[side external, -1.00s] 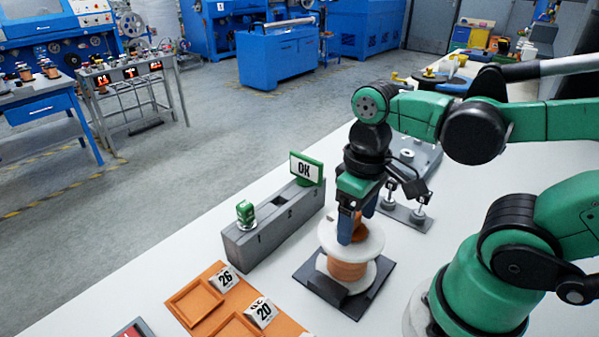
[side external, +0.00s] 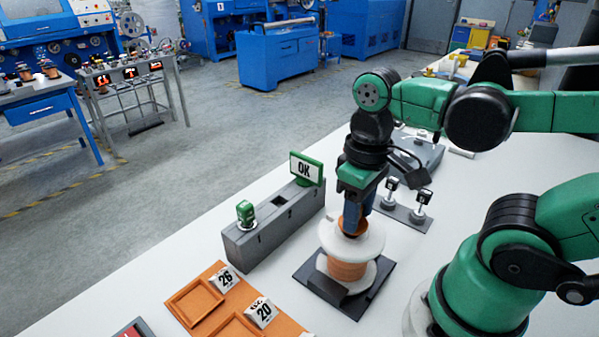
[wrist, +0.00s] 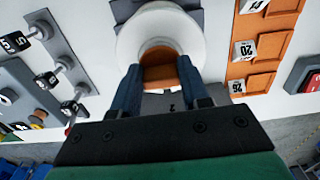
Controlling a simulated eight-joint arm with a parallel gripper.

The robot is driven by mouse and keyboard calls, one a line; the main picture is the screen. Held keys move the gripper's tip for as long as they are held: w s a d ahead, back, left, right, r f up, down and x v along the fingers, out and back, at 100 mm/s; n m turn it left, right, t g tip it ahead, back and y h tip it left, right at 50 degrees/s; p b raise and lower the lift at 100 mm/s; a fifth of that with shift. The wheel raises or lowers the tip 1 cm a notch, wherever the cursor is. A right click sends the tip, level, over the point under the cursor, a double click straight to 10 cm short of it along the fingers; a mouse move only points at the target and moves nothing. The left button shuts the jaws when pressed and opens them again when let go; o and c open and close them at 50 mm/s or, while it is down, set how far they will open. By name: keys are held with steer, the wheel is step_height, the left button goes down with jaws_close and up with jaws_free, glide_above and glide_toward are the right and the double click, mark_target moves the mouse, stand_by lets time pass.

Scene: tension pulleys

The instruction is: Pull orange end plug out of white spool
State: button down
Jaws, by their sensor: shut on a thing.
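The white spool (side external: 369,243), wound with copper-orange wire, stands upright on a dark base plate. In the wrist view its round upper flange (wrist: 193,38) and centre opening show. My gripper (side external: 356,214) points down over the spool, its blue fingers shut on the orange end plug (side external: 351,229). In the wrist view the plug (wrist: 162,76) sits between the two fingertips (wrist: 163,85). The plug looks raised at the spool's top opening; whether its lower end is fully clear of the hole is hidden.
The dark base plate (side external: 318,286) holds the spool. Orange trays (side external: 200,297) with number tags lie in front. A grey plate with knobs (side external: 404,212) is behind on the right.

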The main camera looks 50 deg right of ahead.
steer(key=shift+r, duration=0.9)
steer(key=shift+r, duration=2)
